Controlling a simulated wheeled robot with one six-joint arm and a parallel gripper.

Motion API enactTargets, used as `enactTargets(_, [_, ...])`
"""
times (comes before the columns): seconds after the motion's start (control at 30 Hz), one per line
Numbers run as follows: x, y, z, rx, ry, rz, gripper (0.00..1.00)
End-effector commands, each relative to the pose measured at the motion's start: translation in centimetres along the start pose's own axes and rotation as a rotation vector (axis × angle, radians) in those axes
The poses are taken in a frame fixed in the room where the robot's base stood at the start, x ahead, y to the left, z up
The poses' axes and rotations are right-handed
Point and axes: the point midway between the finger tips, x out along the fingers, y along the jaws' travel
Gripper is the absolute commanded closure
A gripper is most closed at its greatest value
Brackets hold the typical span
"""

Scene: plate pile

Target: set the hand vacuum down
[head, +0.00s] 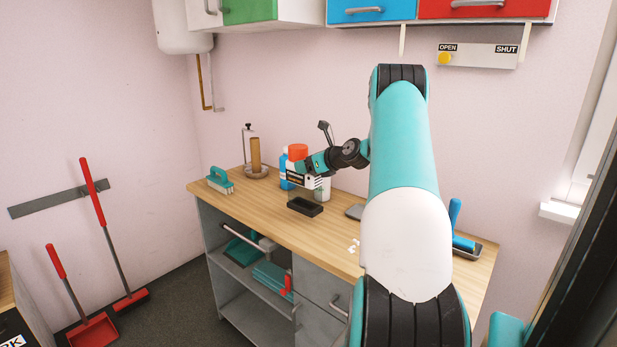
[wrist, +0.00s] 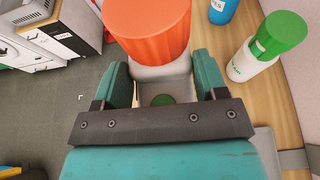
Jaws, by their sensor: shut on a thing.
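The hand vacuum (head: 298,152) shows its orange end in the head view, held above the worktop toward its far left part. In the wrist view its orange end (wrist: 147,25) lies beyond the fingers, and its pale grey body with a green spot is between them. My gripper (head: 312,164) is shut on this body; its two teal fingers (wrist: 163,73) stand on either side. The vacuum's lower part is hard to make out in the head view. A black shallow tray (head: 305,207) lies on the worktop, below the vacuum in the picture.
In the wrist view, the white bottle's green cap (wrist: 281,30) is right of the vacuum.

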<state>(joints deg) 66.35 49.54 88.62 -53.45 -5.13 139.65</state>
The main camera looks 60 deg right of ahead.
Motion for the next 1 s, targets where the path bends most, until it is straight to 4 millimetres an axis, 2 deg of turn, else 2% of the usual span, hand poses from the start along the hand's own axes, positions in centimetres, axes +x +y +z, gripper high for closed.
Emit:
enactTargets(0.07, [0.1, 0.0, -0.1, -0.001, -0.005, -0.001, 1.00])
enactTargets(0.4, [1.6, 0.0, -3.7, 0.000, -0.005, 0.000, 1.00])
enactTargets(0.73, [1.7, 0.0, -4.0, -0.001, -0.005, -0.001, 1.00])
enactTargets(0.77, [1.7, 0.0, -4.2, 0.001, 0.000, 0.000, 0.27])
enactTargets(0.83, [1.7, 0.0, -4.2, 0.001, 0.000, 0.000, 0.11])
enactTargets(0.87, [1.7, 0.0, -4.2, 0.001, 0.000, 0.000, 0.09])
enactTargets(1.0, [1.7, 0.0, -4.2, 0.001, 0.000, 0.000, 0.09])
